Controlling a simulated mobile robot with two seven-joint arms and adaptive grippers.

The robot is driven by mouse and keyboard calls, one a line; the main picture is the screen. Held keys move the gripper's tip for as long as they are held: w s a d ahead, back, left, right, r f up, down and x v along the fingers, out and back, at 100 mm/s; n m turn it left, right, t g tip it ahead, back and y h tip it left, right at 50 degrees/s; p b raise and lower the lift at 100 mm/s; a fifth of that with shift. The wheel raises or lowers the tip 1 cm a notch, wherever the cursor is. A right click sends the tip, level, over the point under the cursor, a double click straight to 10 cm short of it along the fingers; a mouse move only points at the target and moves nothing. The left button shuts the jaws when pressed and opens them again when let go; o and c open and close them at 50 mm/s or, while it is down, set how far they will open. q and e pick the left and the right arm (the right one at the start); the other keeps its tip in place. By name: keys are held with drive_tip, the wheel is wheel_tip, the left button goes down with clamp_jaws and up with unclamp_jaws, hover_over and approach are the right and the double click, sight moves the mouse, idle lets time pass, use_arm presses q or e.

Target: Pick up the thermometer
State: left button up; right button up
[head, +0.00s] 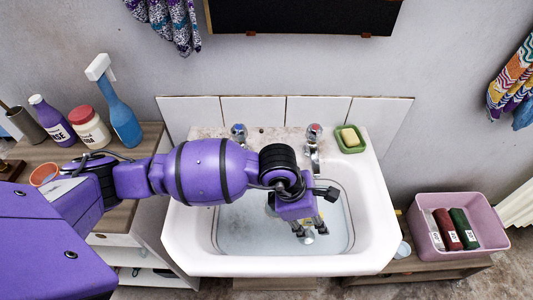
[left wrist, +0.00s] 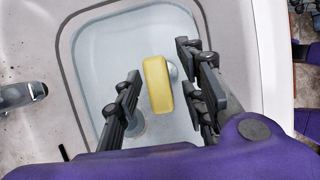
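In the left wrist view a yellow oblong block (left wrist: 158,84) with rounded edges shows over the water of the basin, between the two fingers of my left gripper (left wrist: 163,98). No scale or markings show on it, so I cannot tell for sure that it is the thermometer. A pale round shape shows partly behind it. The fingers stand apart on both sides with gaps to the block. My right gripper is not in view.
Two taps (head: 314,146) stand at the sink's back, one behind my arm. A green dish (head: 350,147) with yellow soap (head: 349,136) sits at the back right corner. Bottles (head: 123,122) stand on the left cabinet. A pink bin (head: 488,210) stands at the right.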

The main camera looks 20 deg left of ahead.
use_arm(q)
drive_tip(key=shift+w+d+f, duration=0.1)
drive_tip(key=shift+d+f, duration=0.1)
drive_tip(key=shift+f, duration=0.1)
clamp_jaws()
drive_tip(key=shift+r, duration=0.1)
